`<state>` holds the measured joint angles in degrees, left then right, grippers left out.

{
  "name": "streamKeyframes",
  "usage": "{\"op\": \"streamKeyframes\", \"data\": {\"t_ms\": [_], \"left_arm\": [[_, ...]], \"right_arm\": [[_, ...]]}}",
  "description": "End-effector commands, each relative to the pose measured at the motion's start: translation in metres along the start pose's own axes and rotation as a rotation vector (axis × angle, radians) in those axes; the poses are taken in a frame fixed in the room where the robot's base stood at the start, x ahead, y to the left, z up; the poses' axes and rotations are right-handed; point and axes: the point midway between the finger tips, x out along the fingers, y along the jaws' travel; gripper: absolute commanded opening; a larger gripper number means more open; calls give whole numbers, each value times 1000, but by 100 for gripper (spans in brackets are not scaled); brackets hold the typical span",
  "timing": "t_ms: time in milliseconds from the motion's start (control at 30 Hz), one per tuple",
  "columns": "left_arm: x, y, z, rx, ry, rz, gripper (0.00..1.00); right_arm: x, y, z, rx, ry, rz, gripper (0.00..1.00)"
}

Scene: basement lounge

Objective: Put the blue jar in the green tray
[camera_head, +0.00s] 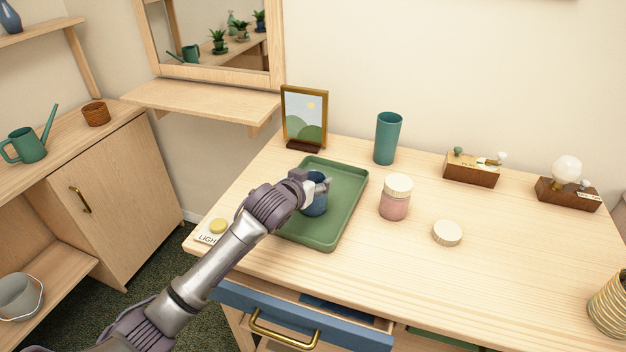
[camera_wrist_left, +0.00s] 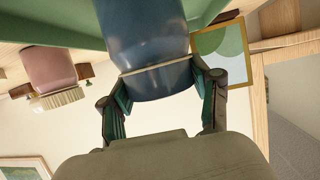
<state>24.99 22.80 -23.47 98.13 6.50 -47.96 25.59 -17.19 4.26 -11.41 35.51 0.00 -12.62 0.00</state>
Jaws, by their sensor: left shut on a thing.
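The blue jar (camera_head: 316,205) is at the green tray (camera_head: 345,215), on the wooden desk, and part of it is hidden behind my left gripper (camera_head: 318,184). My left gripper is shut on the jar, with its fingers on either side. In the left wrist view the blue jar (camera_wrist_left: 148,50) fills the space between the fingers of the gripper (camera_wrist_left: 160,95), and a green tray edge (camera_wrist_left: 70,30) shows beside it. I cannot tell whether the jar's base touches the tray floor. My right gripper is not in view.
A teal cup (camera_head: 387,138) and a framed picture (camera_head: 304,118) stand behind. A blue drawer (camera_head: 290,313) is partly open at the front.

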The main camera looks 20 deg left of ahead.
Motion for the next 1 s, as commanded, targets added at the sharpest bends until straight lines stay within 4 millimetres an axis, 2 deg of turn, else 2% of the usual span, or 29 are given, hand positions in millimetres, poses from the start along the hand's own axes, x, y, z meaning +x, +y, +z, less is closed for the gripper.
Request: {"op": "streamKeyframes", "data": {"t_ms": [167,200,300,700,867,1000], "left_arm": [[1,0,2,0,1,0,1],[1,0,2,0,0,0,69],[1,0,2,1,0,0,85],[-2,0,-1,1,1,0,87],[-22,0,0,2,0,1,87],[-53,0,0,2,1,1,87]], "right_arm": [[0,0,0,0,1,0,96],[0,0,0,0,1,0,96],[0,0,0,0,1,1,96],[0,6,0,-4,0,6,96],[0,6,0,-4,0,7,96],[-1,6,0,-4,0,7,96]]}}
